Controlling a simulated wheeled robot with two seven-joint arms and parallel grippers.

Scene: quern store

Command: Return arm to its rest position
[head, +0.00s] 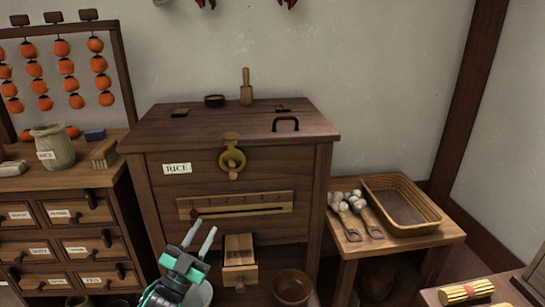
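My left gripper (204,226) is in the lower middle of the head view, in front of the dark wooden rice cabinet (270,155). Its two pale fingers point up and are apart, with nothing between them. It is left of a small pulled-out drawer (240,273) low on the cabinet's front. A pale bowl (204,294) shows partly behind the gripper, its left side hidden. My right gripper is not in view.
A chest of labelled drawers (75,245) stands at the left, with a jar (53,146) and brush on top. A side table (352,248) at the right holds scoops and a wicker basket (440,218). A brown bowl (292,287) sits right of the small drawer.

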